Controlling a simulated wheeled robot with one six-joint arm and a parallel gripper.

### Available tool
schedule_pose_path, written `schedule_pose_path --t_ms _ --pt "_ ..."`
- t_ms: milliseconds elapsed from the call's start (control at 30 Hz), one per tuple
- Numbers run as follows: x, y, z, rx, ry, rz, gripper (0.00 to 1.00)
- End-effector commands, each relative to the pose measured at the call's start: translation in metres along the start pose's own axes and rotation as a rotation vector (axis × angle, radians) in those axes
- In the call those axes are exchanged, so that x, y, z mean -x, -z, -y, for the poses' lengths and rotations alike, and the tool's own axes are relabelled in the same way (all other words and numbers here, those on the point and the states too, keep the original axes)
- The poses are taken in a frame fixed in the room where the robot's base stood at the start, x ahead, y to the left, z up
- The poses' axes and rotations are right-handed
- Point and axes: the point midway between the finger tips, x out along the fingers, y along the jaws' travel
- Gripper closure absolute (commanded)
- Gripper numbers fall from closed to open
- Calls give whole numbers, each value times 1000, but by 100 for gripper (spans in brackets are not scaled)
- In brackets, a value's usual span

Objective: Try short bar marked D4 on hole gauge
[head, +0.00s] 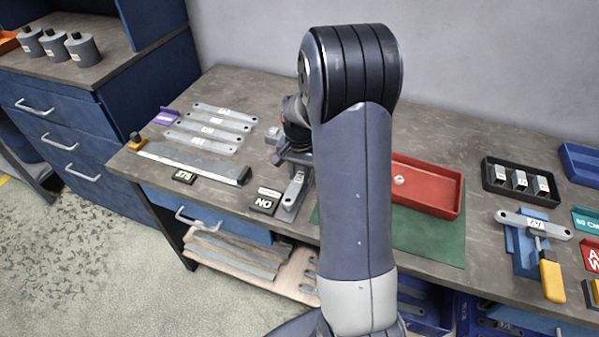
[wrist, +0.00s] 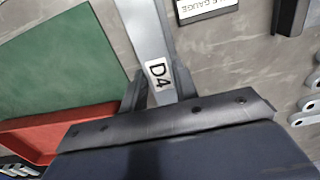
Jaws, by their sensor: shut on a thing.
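The short bar marked D4 (wrist: 158,73) is between the fingers of my gripper (wrist: 160,88), which is shut on it in the wrist view. A grey metal strip (wrist: 146,28) runs from there to the top edge; I cannot tell where bar ends and gauge begins. The hole gauge's white label (wrist: 206,8) shows at the top, cut off. In the head view my gripper (head: 292,158) is at the left of my arm, above the bar (head: 298,182) and the grey gauge base (head: 288,213). Whether the bar's hole sits on a pin is hidden.
Several labelled bars (head: 212,125) and a long measuring fixture (head: 195,164) lie farther left. A green mat (head: 440,238) and red tray (head: 436,203) are right, partly behind my arm.

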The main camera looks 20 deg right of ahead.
Motion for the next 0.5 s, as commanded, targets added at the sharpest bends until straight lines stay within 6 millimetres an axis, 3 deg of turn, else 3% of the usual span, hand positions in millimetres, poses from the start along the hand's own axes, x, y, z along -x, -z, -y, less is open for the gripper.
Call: schedule_pose_path --t_ms 500 --pt "-14 0 0 0 0 -1 100"
